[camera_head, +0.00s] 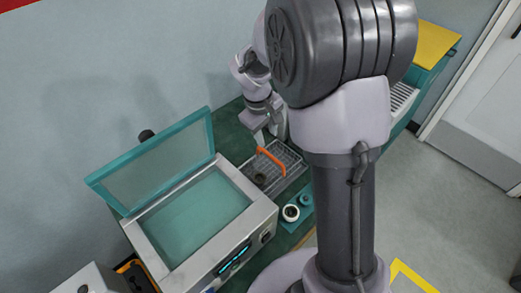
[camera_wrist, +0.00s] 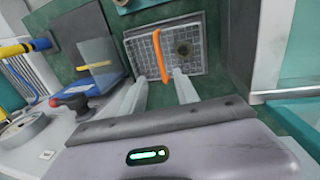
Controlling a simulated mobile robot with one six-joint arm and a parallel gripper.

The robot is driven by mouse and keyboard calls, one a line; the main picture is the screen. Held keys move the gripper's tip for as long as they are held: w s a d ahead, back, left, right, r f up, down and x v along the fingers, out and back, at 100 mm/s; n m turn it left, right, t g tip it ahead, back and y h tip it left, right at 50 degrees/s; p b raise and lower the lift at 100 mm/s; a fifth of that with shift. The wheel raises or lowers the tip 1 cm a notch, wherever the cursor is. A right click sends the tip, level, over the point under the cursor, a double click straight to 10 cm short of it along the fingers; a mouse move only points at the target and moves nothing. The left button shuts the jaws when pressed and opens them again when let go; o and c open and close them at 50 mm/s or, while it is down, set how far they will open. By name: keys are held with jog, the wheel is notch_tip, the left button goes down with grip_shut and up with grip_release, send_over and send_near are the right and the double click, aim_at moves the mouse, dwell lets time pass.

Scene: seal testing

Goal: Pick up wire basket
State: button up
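The wire basket (camera_head: 288,178) is a grey mesh tray with an orange arched handle (camera_head: 271,159). It sits on the green bench, right of the teal-lidded machine. It also shows at the top centre of the wrist view (camera_wrist: 197,64), with the handle (camera_wrist: 158,60) running across it. My gripper (camera_head: 266,142) is above the basket, close to the handle. In the wrist view its two pale fingers (camera_wrist: 160,75) are apart, with the handle between them and gaps on both sides. A small dark round item (camera_wrist: 183,48) lies in the basket. My arm hides part of the bench in the head view.
The machine (camera_head: 195,215) has its teal lid (camera_head: 155,160) raised, close left of the basket. A wall is behind the bench.

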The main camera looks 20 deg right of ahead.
aim_at(271, 156)
jog(key=b+x, duration=0.5)
jog(key=x, duration=0.8)
jog(key=shift+a+f, duration=0.1)
jog(key=shift+f, duration=0.25)
jog(key=shift+r, duration=0.15)
jog(key=shift+c, duration=0.9)
grip_shut()
